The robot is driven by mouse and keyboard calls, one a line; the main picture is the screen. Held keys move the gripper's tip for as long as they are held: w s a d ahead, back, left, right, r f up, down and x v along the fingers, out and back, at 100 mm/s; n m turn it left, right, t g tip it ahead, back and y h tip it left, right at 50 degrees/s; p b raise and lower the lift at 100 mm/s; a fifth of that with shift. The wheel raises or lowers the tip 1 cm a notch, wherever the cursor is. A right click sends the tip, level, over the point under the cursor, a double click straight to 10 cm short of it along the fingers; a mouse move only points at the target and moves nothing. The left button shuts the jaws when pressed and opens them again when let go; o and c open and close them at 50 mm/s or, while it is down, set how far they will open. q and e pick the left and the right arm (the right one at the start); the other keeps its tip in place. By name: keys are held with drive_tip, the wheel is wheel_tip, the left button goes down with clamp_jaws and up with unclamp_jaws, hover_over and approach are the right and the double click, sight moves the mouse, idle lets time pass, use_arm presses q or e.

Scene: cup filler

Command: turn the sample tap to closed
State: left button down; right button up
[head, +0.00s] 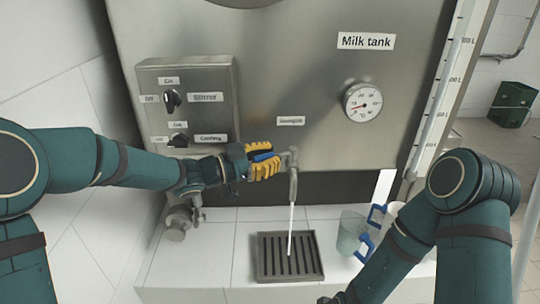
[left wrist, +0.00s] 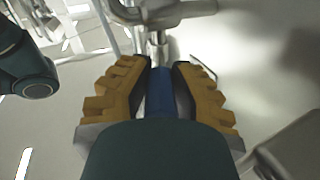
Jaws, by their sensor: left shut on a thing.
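The metal sample tap (head: 293,180) sticks out from the front of the milk tank, below a small label. A thin white stream (head: 291,225) runs straight down from its spout. My left gripper (head: 265,161) is shut on the tap's blue lever (head: 262,156), which points left from the tap body. In the left wrist view the blue lever (left wrist: 160,92) lies between the yellow finger pads, with the metal tap body (left wrist: 157,45) just beyond the fingertips. The pads hide much of the lever. My right arm reaches down at the lower right, and its gripper is out of view.
A slotted drain grate (head: 262,258) lies on the white tiled ledge under the stream. A clear jug (head: 349,236) with a blue handle stands to its right, with another behind my right arm. A control box (head: 205,80) with two knobs is at the upper left of the tap.

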sight(272, 153)
use_arm(q)
drive_tip(key=shift+d+r, duration=0.1)
drive_tip(key=shift+r, duration=0.25)
drive_tip(key=c, duration=0.8)
unclamp_jaws()
drive_tip(key=shift+f, duration=0.1)
wheel_tip(272, 153, up, 10)
drive_tip(key=shift+c, duration=0.3)
